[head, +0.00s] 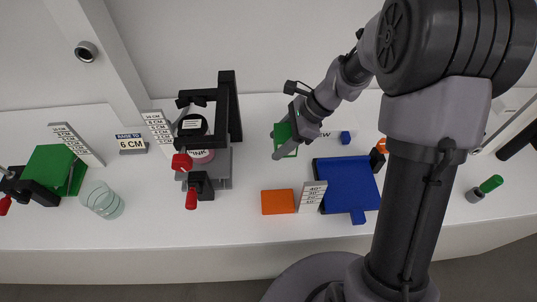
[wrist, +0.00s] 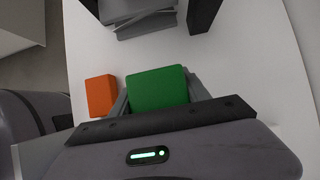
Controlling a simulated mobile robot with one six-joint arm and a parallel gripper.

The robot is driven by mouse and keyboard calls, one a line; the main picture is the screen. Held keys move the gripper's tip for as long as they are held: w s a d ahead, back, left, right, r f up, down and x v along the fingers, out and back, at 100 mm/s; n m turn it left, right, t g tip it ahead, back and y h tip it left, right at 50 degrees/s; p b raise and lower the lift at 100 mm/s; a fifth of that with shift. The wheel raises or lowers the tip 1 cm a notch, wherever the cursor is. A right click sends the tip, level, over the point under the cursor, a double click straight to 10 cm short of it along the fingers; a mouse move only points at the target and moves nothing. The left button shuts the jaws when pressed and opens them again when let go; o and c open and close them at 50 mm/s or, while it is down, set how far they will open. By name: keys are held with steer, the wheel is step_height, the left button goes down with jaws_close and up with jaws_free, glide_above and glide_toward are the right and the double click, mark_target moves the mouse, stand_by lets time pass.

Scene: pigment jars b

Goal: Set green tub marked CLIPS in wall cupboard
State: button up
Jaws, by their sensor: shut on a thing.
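My gripper (head: 291,138) is shut on a green tub (head: 286,133) and holds it over the middle of the white bench. The tub also shows in the wrist view (wrist: 158,86) as a plain green face between the two grey fingers. I cannot see the CLIPS marking in either view. In the head view the gripper hides part of the tub. I cannot make out a wall cupboard in either view.
A glass beaker (head: 103,200) and green block (head: 52,168) stand further left.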

step_height(320, 180, down, 6)
steer(key=shift+r+b, duration=0.15)
steer(key=shift+b, duration=0.7)
steer(key=o, duration=1.5)
steer(key=shift+c, duration=0.2)
